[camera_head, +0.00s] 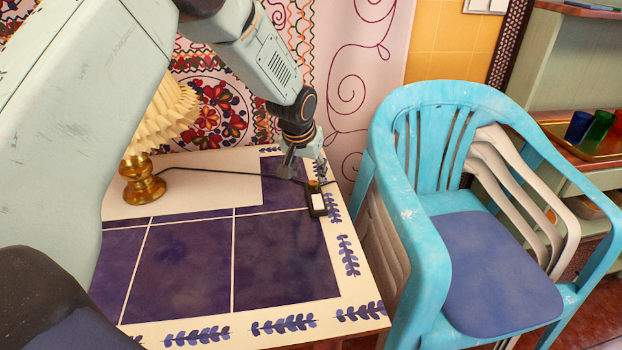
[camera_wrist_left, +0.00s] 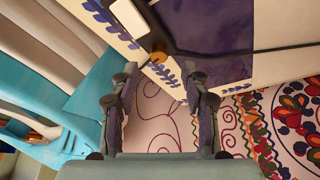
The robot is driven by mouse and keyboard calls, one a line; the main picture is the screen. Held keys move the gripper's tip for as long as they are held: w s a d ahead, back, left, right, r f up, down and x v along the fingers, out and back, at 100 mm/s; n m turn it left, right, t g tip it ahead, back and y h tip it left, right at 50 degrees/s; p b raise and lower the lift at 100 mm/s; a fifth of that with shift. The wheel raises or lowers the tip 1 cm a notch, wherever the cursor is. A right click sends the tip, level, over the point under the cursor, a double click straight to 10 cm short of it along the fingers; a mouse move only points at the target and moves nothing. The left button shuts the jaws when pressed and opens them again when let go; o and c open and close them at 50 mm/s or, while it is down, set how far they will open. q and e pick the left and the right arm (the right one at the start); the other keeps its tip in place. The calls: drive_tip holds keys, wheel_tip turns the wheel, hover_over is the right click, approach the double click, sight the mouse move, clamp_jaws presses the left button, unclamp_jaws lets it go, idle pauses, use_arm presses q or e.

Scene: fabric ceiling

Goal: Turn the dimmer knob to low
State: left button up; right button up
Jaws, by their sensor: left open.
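The dimmer (camera_head: 318,203) is a small dark box with a white panel, on the tiled table near its right edge. Its brass-orange knob (camera_head: 313,186) is at the far end of the box. In the left wrist view the dimmer's white panel (camera_wrist_left: 128,17) and the knob (camera_wrist_left: 158,54) show at the top centre. My left gripper (camera_head: 306,168) is open and empty, pointing down just above and behind the knob. In the left wrist view its fingers (camera_wrist_left: 160,82) are apart, with the knob beyond the gap between them. My right gripper is not in view.
A lamp with a pleated shade (camera_head: 165,115) and brass base (camera_head: 142,184) stands at the table's back left. A dark cord (camera_head: 220,172) runs from it toward the dimmer. The table's blue tiles (camera_head: 285,260) are clear.

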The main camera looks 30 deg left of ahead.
sight(313, 183)
use_arm(q)
drive_tip(key=x, duration=0.4)
drive_tip(key=shift+w+d+b, duration=0.1)
drive_tip(key=shift+d+b, duration=0.05)
drive_tip(key=shift+b, duration=0.2)
drive_tip(key=shift+f, duration=0.25)
drive_tip(key=shift+w, duration=0.1)
drive_tip(key=shift+c, duration=0.9)
drive_tip(key=c, duration=0.3)
clamp_jaws()
